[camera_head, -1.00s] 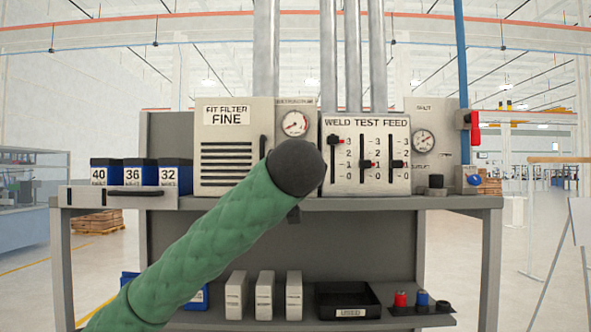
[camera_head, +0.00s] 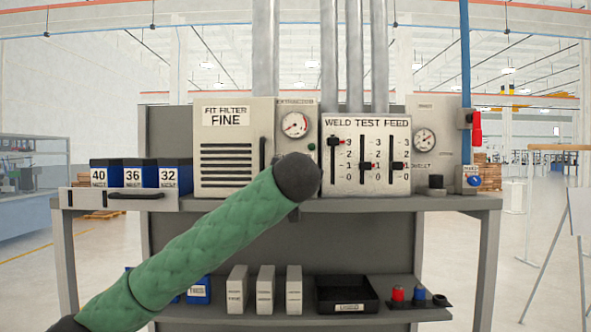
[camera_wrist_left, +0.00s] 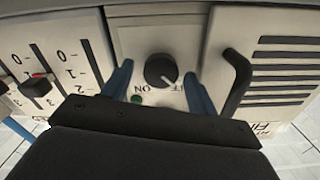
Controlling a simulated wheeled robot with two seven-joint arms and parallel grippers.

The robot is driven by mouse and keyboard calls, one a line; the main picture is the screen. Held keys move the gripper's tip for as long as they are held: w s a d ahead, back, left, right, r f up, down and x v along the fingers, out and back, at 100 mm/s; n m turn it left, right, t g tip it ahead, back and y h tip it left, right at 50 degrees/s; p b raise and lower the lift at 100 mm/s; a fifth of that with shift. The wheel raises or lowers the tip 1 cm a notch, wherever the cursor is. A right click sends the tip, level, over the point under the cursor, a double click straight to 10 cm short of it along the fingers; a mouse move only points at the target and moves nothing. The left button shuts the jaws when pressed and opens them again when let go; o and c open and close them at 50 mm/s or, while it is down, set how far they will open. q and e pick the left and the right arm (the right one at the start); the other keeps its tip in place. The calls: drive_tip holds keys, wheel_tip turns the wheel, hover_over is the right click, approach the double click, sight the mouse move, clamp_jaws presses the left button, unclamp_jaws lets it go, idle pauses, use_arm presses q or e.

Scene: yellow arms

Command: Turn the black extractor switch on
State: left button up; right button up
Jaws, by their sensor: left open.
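The black extractor switch (camera_wrist_left: 161,71) is a round knob on a pale panel in the left wrist view, which sees it upside down. A pale mark on it points to the lower right, away from the ON lettering (camera_wrist_left: 143,88). My left gripper (camera_wrist_left: 158,88) is open, with its blue fingers on either side of the knob and apart from it. In the head view, the extractor panel (camera_head: 284,118) with its gauge shows behind my green-sleeved left arm, which hides the knob and the gripper. My right gripper is not in view.
The filter box (camera_head: 228,181) with its upright black handle (camera_wrist_left: 236,82) is beside the switch. The weld test feed panel (camera_head: 367,187) with its sliders is on the other side. The bench shelf edge (camera_head: 400,203) runs below.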

use_arm(q)
drive_tip(key=shift+c, duration=0.5)
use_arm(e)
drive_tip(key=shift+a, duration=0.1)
